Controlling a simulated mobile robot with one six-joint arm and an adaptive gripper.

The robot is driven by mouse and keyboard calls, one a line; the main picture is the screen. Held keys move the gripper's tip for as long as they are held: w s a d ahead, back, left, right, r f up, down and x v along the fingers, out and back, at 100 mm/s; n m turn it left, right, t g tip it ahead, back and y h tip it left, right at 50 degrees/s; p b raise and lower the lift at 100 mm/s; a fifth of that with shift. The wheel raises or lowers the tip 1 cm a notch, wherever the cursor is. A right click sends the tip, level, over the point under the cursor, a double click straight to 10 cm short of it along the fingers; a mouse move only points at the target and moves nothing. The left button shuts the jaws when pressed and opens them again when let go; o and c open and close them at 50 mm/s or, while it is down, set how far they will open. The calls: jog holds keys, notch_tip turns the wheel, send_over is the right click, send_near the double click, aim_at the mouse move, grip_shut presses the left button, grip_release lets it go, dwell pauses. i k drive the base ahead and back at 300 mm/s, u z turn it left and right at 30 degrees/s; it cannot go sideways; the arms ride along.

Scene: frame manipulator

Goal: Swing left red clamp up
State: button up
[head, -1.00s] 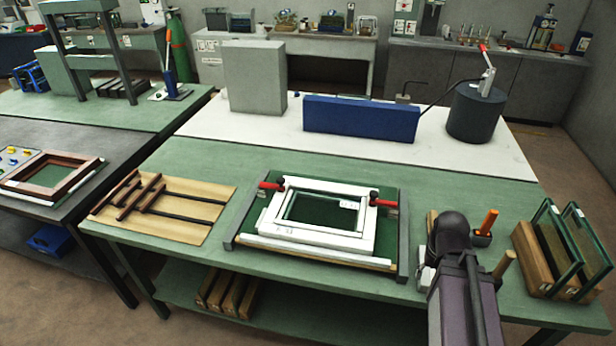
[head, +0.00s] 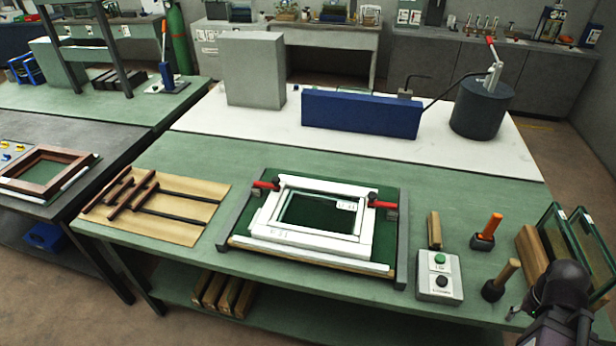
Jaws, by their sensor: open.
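The frame jig (head: 383,273) on the green bench holds a white rectangular frame (head: 262,236) around a dark green center. The left red clamp (head: 266,185) lies low and roughly level at the frame's back left corner, its red handle pointing left. A matching right red clamp (head: 385,205) lies level at the back right corner. My arm is at the bottom right corner, well away from both clamps. Only a small part of my open gripper (head: 516,311) shows beside the dark wrist, low over the bench's front right; the rest is hidden. I see nothing held.
A button box (head: 439,289), a wooden block (head: 434,230), an orange-handled tool (head: 488,232) and a wooden-handled tool (head: 501,280) stand right of the jig. Glass panes (head: 575,240) in a wooden rack are near my arm. Brown strips (head: 128,196) lie left. The bench behind the jig is clear.

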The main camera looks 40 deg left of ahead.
aim_at(275, 181)
jog(key=z, duration=0.25)
jog(key=k, duration=0.8)
jog(key=u, duration=1.8)
jog(key=i, duration=0.9)
jog(key=z, duration=0.2)
